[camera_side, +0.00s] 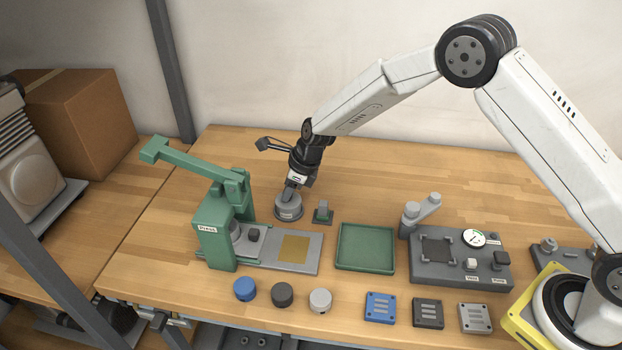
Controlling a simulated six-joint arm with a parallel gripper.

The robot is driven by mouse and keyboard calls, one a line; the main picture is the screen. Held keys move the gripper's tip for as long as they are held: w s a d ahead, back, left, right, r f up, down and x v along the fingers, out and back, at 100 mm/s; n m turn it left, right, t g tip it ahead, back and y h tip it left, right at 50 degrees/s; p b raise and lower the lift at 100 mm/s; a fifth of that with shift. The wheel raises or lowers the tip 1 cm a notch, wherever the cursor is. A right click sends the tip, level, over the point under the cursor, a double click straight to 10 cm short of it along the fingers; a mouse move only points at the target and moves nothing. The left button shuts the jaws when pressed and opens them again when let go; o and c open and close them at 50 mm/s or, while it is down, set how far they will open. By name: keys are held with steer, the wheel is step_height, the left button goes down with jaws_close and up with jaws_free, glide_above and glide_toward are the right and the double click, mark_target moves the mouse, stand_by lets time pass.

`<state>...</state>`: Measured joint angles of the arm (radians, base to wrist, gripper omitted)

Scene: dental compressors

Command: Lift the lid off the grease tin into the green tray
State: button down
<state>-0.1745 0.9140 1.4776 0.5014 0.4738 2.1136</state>
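The grease tin (289,209) is a round grey tin with a small pale label, standing upright on the bench behind the press. My gripper (289,193) points down at the top of the tin, with its fingertips at or just above the lid. The fingers look close together, but they are too small and dark to tell whether they grip the lid. The lid appears to sit on the tin. The green tray (365,246) is a shallow square tray to the right and nearer the front, and it is empty.
A green press (215,230) with a raised lever stands left of the tin. A grey test fixture (460,257) with a gauge is right of the tray. Round caps and square plates line the front edge.

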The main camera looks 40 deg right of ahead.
steer(key=shift+r, duration=0.1)
stand_by(0.3)
steer(key=shift+r, duration=0.75)
steer(key=s+d+r, duration=0.3)
steer(key=s+r, duration=0.8)
steer(key=s, duration=0.2)
steer(key=shift+s+r, duration=0.15)
steer(key=shift+s, duration=0.2)
steer(key=s+d+f+n+g+y, duration=0.1)
steer(key=s+d+f+n+g, duration=0.2)
steer(key=s+f+n, duration=0.3)
steer(key=shift+d+f+n, duration=0.8)
steer(key=shift+f+n, duration=0.15)
steer(key=shift+n, duration=0.55)
